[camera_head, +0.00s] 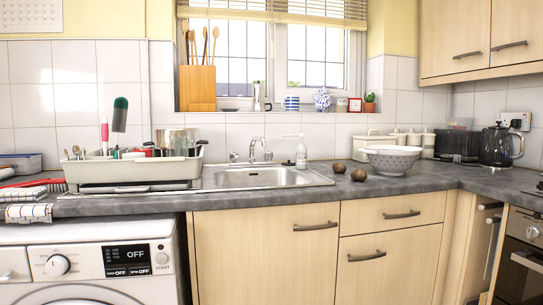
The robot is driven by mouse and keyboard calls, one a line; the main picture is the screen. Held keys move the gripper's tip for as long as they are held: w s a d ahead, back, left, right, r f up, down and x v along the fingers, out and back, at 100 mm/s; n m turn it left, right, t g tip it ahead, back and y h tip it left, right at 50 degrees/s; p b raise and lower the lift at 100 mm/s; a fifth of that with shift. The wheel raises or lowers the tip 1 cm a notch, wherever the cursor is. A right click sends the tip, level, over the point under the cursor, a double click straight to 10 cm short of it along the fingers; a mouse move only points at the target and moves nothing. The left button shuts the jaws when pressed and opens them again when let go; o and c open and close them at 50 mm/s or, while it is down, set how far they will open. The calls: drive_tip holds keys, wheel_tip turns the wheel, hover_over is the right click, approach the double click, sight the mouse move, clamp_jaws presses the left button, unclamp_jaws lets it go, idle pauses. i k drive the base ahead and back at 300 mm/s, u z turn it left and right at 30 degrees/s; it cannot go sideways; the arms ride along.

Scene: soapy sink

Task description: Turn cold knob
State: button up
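The metal faucet (253,150) stands at the back edge of the steel sink (300,181). A small knob (234,157) is on its left and another knob (268,156) is on its right. Both are small in the picture, and I cannot tell any hot or cold marking or how far either is turned. My gripper is not in view.
A dish rack (130,171) with utensils stands left of the sink. A soap bottle (301,154) is right of the faucet. Two brown round things (359,175) and a patterned bowl (392,160) sit further right. Cabinets and a washing machine (88,270) are below the counter.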

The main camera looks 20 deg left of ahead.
sight(268, 155)
drive_tip(key=u, duration=0.65)
drive_tip(key=i, duration=0.6)
drive_tip(key=u, duration=0.7)
drive_tip(key=i, duration=0.65)
drive_tip(key=z, duration=0.1)
